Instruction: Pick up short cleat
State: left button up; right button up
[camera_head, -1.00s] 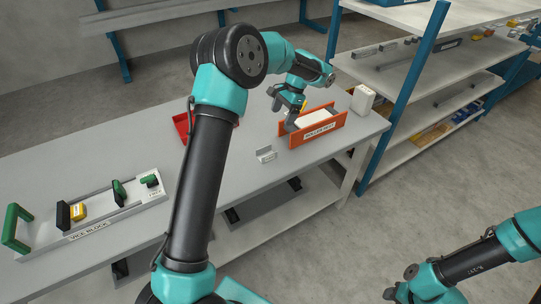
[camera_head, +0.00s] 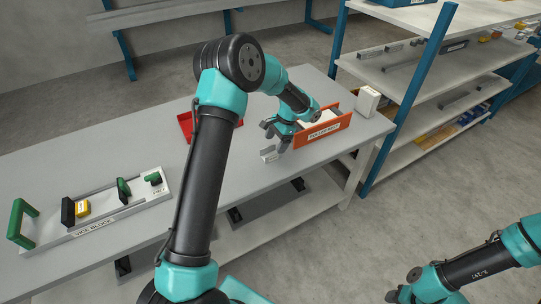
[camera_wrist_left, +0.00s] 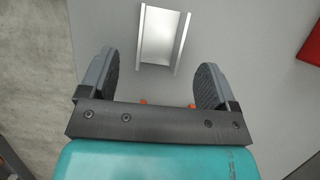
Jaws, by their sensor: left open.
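The short cleat looks like a small grey metal channel (camera_head: 269,154) lying on the bench in front of the orange bin. In the left wrist view the channel (camera_wrist_left: 162,38) lies just beyond the fingertips, roughly centred between them. My left gripper (camera_head: 276,136) is just above and behind the channel in the head view, partly overlapping it. The left wrist view shows the gripper (camera_wrist_left: 153,78) open, with nothing between its fingers. My right gripper (camera_head: 402,286) is low at the right, away from the bench, and its fingers are too unclear to judge.
An orange bin (camera_head: 338,129) labelled "ROLLER REST" stands right beside my left gripper. A red tray (camera_head: 186,124) lies behind my left arm. The vice block jig (camera_head: 50,239) with green and yellow parts is at the left. A white block (camera_head: 367,101) stands at the bench's right end.

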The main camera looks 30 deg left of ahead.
aim_at(270, 151)
pick_arm(q)
jog(key=shift+x, duration=2.65)
jog(key=shift+s+a+r, duration=0.1)
jog(key=shift+s+a, duration=0.05)
jog(key=shift+s, duration=0.05)
jog(key=c, duration=1)
jog(key=shift+c, duration=0.2)
jog(key=shift+r, duration=0.1)
